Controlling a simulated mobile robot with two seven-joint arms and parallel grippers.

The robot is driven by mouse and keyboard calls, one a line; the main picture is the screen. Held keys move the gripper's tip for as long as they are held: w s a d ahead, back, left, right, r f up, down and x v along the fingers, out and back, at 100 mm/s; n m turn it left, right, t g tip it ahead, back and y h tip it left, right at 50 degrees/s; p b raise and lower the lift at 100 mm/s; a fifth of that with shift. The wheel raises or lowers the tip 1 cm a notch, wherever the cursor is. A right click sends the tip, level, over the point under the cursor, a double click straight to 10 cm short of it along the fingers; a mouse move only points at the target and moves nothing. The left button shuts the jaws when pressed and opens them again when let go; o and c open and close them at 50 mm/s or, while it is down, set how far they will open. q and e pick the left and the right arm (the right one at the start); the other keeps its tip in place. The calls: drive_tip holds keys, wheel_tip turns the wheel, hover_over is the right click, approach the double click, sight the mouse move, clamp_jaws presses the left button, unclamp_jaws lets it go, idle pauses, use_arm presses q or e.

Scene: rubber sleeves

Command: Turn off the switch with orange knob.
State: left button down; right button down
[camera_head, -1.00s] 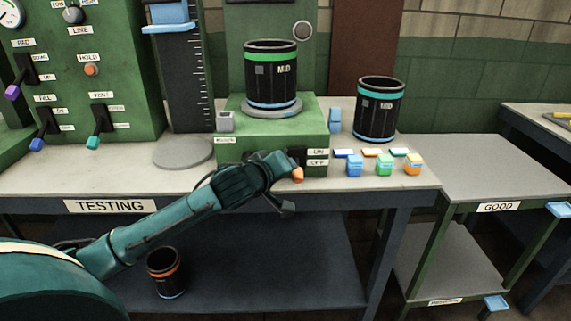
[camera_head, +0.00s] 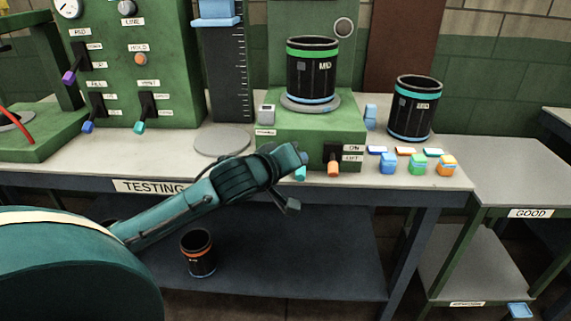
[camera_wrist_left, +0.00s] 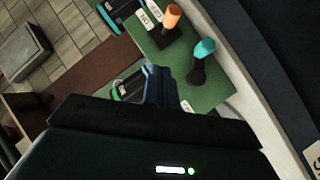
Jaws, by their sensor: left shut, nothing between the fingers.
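The switch with the orange knob (camera_head: 333,168) is on the front of the green testing stand (camera_head: 270,143). Its lever points down, with the knob below the lower of two labels beside it; the upper label reads ON. The orange knob (camera_wrist_left: 171,17) also shows at the top of the left wrist view. A teal-knobbed switch (camera_wrist_left: 204,48) is beside it; in the head view its knob (camera_head: 300,173) is partly hidden by my arm. My left gripper (camera_wrist_left: 152,72) is shut and empty, apart from both knobs. My right gripper is out of view.
A black MID canister (camera_head: 312,72) stands on the stand, another black canister (camera_head: 414,108) to its right. Small coloured blocks, including an orange one (camera_head: 446,165), sit near the table edge. A green panel (camera_head: 178,60) with switches is at left. An orange-banded canister (camera_head: 198,253) is on the lower shelf.

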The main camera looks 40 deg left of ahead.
use_arm(q)
drive_tip(key=shift+v, duration=1.85)
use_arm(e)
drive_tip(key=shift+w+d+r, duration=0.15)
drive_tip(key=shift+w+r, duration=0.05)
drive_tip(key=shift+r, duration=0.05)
use_arm(q)
drive_tip(key=shift+f, duration=0.1)
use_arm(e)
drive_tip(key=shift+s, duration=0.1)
use_arm(q)
drive_tip(key=s+d+f+m+g+h+p, duration=0.1)
drive_tip(key=s+d+f+m+p, duration=0.2)
drive_tip(key=f, duration=0.4)
drive_tip(key=s+d+f+m+g+h+p, duration=0.1)
drive_tip(key=s+d+f+m, duration=0.3)
drive_tip(key=f, duration=0.4)
drive_tip(key=s+d+f+m+g+h+p, duration=0.1)
drive_tip(key=s+d+f+m+p, duration=0.1)
drive_tip(key=s+d+f+m, duration=0.3)
drive_tip(key=s+d+f, duration=0.3)
drive_tip(key=s+d, duration=0.2)
drive_tip(key=s, duration=0.1)
drive_tip(key=shift+s+g, duration=0.25)
drive_tip(key=shift+g, duration=0.15)
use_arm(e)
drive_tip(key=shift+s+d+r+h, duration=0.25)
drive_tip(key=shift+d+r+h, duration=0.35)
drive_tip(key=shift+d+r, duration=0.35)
